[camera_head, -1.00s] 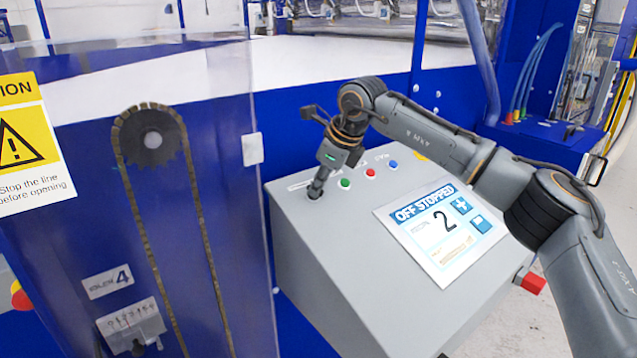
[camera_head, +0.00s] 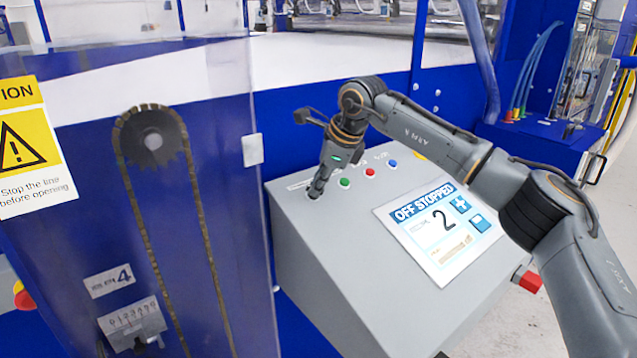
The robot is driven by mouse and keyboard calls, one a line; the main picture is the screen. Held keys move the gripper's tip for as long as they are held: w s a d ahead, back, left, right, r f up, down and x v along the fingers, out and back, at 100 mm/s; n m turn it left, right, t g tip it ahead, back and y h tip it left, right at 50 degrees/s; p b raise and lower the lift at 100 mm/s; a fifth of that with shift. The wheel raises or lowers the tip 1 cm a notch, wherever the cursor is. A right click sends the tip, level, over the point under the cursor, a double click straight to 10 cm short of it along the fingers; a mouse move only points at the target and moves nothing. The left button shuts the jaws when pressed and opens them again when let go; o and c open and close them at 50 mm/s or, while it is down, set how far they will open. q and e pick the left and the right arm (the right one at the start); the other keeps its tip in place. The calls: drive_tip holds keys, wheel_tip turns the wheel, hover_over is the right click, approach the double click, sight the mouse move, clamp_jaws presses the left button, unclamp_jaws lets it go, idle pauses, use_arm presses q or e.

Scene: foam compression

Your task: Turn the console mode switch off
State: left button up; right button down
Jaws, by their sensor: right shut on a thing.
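The grey console (camera_head: 330,250) stands in the middle of the head view with a sloped top. My right gripper (camera_head: 316,189) points down at the top's left end and is shut on the mode switch, which is mostly hidden by the fingers. The console screen (camera_head: 443,228) reads "OFF STOPPED" with a large 2. A green button (camera_head: 345,182), a red button (camera_head: 370,172) and a blue button (camera_head: 393,164) sit in a row to the right of the gripper. My left gripper is not in view.
A clear guard panel with a chain and sprocket (camera_head: 152,142) stands left of the console. A yellow caution sign (camera_head: 22,135) is at the far left. A red part (camera_head: 527,281) sticks out at the console's right side. Blue machine framing rises behind.

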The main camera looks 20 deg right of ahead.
drive_tip(key=c, duration=1.4)
unclamp_jaws()
drive_tip(key=shift+c, duration=0.2)
drive_tip(key=v, duration=1.2)
drive_tip(key=shift+d+f, duration=0.1)
